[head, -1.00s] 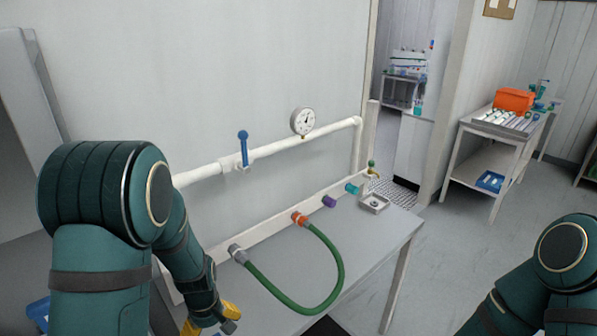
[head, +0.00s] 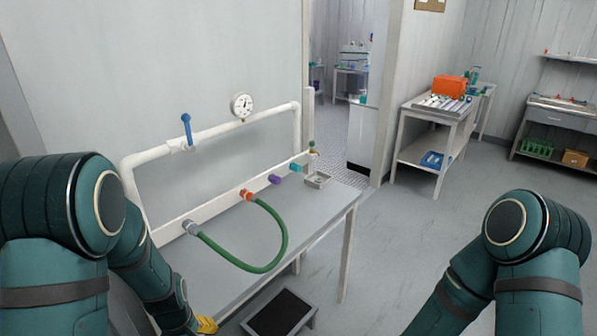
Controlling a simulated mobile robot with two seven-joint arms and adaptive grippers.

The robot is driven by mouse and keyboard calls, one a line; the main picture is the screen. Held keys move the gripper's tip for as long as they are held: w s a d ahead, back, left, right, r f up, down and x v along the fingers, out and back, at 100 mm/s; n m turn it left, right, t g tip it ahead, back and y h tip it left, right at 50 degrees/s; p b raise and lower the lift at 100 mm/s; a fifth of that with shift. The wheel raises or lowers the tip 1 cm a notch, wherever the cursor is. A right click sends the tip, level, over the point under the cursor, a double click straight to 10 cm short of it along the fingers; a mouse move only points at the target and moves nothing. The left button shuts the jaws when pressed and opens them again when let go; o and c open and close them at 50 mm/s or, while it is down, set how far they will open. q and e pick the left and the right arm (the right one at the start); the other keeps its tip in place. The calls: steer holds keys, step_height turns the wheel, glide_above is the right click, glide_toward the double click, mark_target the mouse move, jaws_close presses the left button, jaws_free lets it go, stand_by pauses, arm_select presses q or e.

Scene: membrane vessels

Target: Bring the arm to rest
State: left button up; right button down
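My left arm comes in from the left. A yellow part of my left gripper (head: 206,325) shows at the bottom edge, in front of the bench; its fingertips are out of the picture. My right arm stands at the lower right, and its gripper is below the picture. A green hose (head: 283,240) lies in a loop on the bench (head: 325,212). One end sits at a grey fitting (head: 190,227), the other at an orange fitting (head: 248,195). No gripper touches the hose in view.
A white pipe with a blue lever (head: 187,128) and a gauge (head: 242,105) runs along the wall. Purple (head: 274,179) and teal (head: 295,168) fittings sit on the rail. A black-topped step (head: 281,312) stands before the bench. A cart (head: 436,116) stands right; floor between is clear.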

arm_select(q)
steer(key=s+d+f+m+t+h+b, duration=0.1)
steer(key=s+d+f+m+h+b, duration=0.1)
steer(key=d+f, duration=0.5)
steer(key=s+d+f+m+h+b, duration=0.1)
steer(key=s+d+f+m+b, duration=0.3)
steer(key=d+f, duration=0.3)
step_height(320, 180, down, 3)
steer(key=shift+s+d+f+m+t+h+b, duration=0.1)
steer(key=shift+s+d+m+t+h+b, duration=0.2)
steer(key=shift+b, duration=0.4)
arm_select(e)
step_height(320, 180, down, 9)
steer(key=shift+w+a+f, duration=0.15)
steer(key=shift+a+f, duration=0.05)
steer(key=shift+a, duration=0.2)
arm_select(q)
steer(key=shift+a, duration=0.1)
